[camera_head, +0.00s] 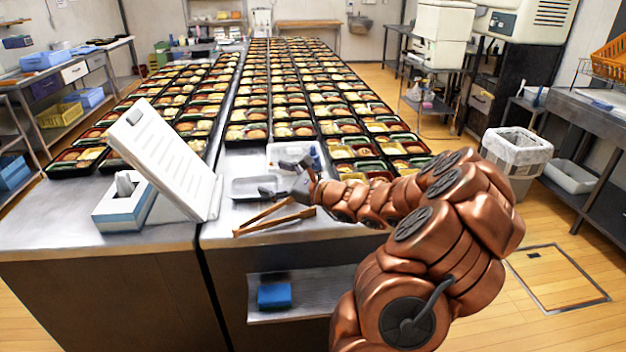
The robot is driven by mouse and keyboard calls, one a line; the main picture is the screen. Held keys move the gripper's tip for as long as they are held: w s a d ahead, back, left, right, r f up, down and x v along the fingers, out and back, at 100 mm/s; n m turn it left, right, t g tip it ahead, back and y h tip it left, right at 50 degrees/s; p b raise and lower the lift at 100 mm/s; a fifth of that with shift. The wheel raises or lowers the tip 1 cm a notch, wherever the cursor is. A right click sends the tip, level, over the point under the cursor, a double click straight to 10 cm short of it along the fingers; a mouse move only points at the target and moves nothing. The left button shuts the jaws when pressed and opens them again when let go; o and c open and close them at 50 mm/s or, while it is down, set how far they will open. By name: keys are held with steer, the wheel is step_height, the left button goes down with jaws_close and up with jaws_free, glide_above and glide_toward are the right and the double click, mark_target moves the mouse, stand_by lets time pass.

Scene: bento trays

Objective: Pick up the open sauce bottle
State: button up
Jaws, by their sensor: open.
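My gripper (274,178) is open above the near part of the right-hand steel table, its two dark fingers pointing left. No object shows clearly between the fingers. A small blue item (315,157) stands just behind and to the right of my gripper, beside a white tray. It may be the sauce bottle, but it is too small and partly hidden to be sure, and I cannot tell whether it has a cap. My copper-coloured arm reaches in from the lower right and covers part of the table.
A shallow metal tray (243,196) and wooden tongs (272,220) lie near my gripper; a white tray (283,149) is behind it. Many filled bento trays (352,149) cover the tables. A white slanted panel (165,155) and tissue box (123,203) stand left.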

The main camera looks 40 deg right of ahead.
steer(key=s+d+f+m+h, duration=0.1)
steer(key=d+f+m+h, duration=0.1)
steer(key=d, duration=0.3)
steer(key=s+d+f+m+h, duration=0.2)
steer(key=d+m+h, duration=0.1)
steer(key=d, duration=0.2)
steer(key=s+d+f+m+h, duration=0.2)
steer(key=d+f, duration=0.1)
steer(key=d, duration=0.3)
steer(key=shift+m+t, duration=0.3)
steer(key=shift+m, duration=0.1)
steer(key=shift+w+d, duration=0.15)
steer(key=shift+w+r+p, duration=0.2)
steer(key=shift+w+p, duration=0.5)
steer(key=shift+w, duration=2.9)
steer(key=c, duration=0.8)
